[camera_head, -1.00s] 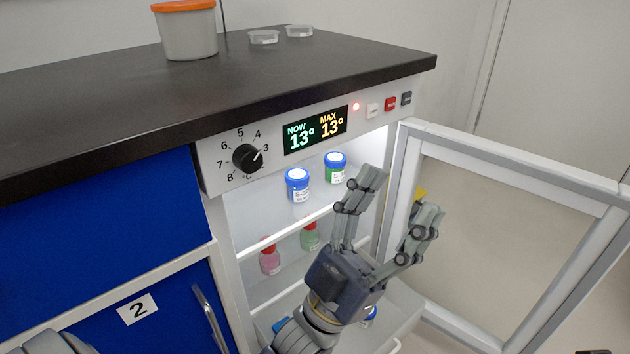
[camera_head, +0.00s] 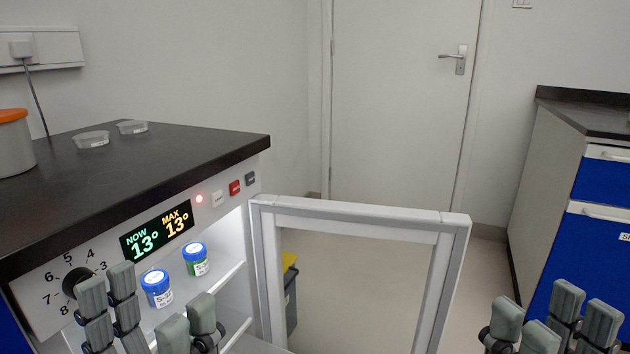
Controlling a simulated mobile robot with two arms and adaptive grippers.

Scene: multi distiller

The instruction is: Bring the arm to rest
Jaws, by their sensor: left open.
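My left gripper (camera_head: 148,306) is at the lower left, in front of the lit cooler cabinet, its grey fingers spread with nothing between them. My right gripper (camera_head: 553,318) is at the lower right, fingers up and apart, with nothing seen between them. Only the finger ends of both grippers show; the palms and arms are below the picture.
The cabinet door (camera_head: 455,270) stands open between my grippers. A blue-lidded jar (camera_head: 157,292) and a second jar (camera_head: 196,265) stand on the upper shelf. The black worktop (camera_head: 100,185) and a blue-drawer bench (camera_head: 590,250) flank free floor. A dark bin (camera_head: 290,300) shows behind the door.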

